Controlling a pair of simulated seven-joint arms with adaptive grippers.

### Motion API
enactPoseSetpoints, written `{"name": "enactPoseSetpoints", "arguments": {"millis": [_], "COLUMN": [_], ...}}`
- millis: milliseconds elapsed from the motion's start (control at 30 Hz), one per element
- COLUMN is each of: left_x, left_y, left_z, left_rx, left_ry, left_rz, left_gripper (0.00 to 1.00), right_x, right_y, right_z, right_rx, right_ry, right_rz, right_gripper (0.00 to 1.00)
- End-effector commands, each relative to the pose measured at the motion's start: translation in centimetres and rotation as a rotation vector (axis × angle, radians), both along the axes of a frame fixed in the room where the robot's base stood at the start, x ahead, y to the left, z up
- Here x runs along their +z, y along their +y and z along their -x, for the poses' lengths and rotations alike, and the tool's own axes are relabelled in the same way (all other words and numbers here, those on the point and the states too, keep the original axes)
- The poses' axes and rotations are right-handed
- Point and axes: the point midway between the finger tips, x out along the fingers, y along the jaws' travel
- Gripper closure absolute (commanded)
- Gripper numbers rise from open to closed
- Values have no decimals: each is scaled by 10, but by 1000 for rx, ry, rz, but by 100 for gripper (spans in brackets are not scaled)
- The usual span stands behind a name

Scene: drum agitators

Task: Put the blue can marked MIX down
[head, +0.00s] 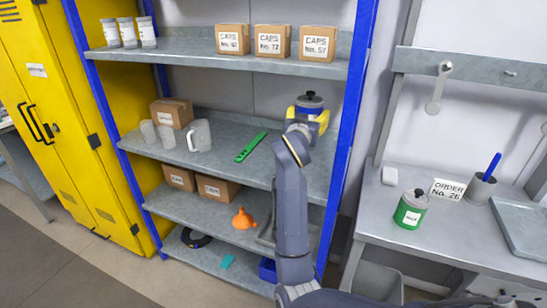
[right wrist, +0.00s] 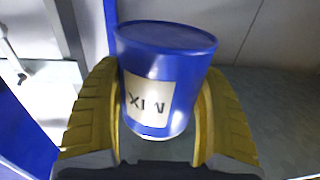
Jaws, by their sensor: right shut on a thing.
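The blue can marked MIX (head: 309,99) is at the right end of the middle shelf (head: 225,170) in the head view, lid up, beside the blue post. My right gripper (head: 307,118) is shut on it, its yellow fingers on both sides. In the right wrist view, the blue can (right wrist: 165,70) sits between the fingers, with its white label turned upside down in the picture. The gripper hides the can's lower part in the head view, so I cannot tell whether its base touches the shelf. My left gripper is not in view.
On the same shelf lie a green tool (head: 251,147), a white jug (head: 200,136), cups and a carton (head: 172,112). Cartons of caps (head: 273,42) stand on the shelf above. A green can (head: 411,209) stands on the bench at right. The shelf's middle back is clear.

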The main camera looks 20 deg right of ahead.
Motion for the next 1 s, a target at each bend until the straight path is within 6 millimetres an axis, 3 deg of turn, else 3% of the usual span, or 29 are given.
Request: {"name": "enactPoseSetpoints", "arguments": {"millis": [600,1000], "left_x": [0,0], "left_y": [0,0], "left_z": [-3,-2], "left_rx": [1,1], "left_ry": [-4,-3], "left_rz": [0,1], "left_gripper": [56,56], "right_x": [-123,-152], "right_y": [0,0], "right_z": [0,0], "right_rx": [3,2], "right_ry": [3,-1], "right_rz": [4,2], "right_gripper": [75,75]}}
